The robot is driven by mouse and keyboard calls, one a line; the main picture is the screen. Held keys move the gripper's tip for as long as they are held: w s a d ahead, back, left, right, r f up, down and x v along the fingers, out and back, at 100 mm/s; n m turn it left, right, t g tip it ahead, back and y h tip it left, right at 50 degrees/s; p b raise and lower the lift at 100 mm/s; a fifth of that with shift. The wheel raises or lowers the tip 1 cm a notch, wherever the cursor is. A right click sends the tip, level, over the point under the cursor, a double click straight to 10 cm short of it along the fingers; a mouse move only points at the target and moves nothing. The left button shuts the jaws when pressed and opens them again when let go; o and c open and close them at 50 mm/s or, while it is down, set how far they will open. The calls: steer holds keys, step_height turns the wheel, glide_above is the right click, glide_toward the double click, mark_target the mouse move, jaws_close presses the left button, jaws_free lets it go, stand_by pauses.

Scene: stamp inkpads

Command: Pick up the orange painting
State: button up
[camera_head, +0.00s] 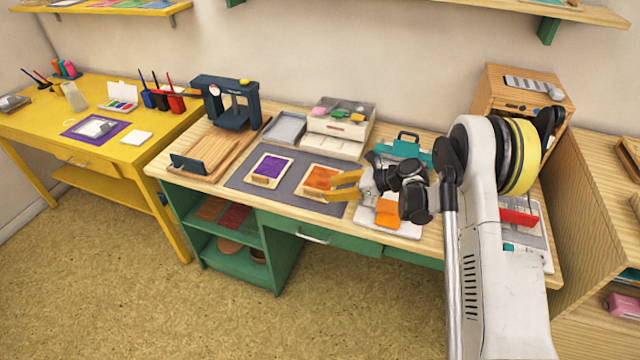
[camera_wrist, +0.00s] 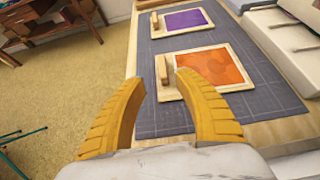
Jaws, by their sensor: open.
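The orange painting (camera_head: 322,178) is a flat orange panel in a light wooden frame with a small wooden handle block at one edge. It lies on a dark grey mat on the wooden desk. It also shows in the wrist view (camera_wrist: 210,68), just beyond my fingertips. My gripper (camera_head: 345,187) has yellow fingers and is open and empty. In the wrist view my gripper (camera_wrist: 160,82) has its fingertips apart near the handle block (camera_wrist: 164,70). In the head view my fingers cover part of the painting's right side. I cannot tell whether they touch it.
A similar purple panel (camera_head: 269,168) lies left of the orange one on the grey mat (camera_head: 237,179). A white drawer box (camera_head: 335,130) and a grey tray (camera_head: 285,128) stand behind. A wooden board with a dark stand (camera_head: 215,155) is farther left. The floor in front is clear.

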mark_target(315, 189)
steer(key=b+x, duration=0.1)
steer(key=x, duration=0.2)
steer(key=b+x, duration=0.2)
steer(key=x, duration=0.2)
steer(key=shift+w+a+f, duration=0.1)
steer(key=shift+w+a, duration=0.1)
steer(key=shift+w, duration=0.1)
jaws_close()
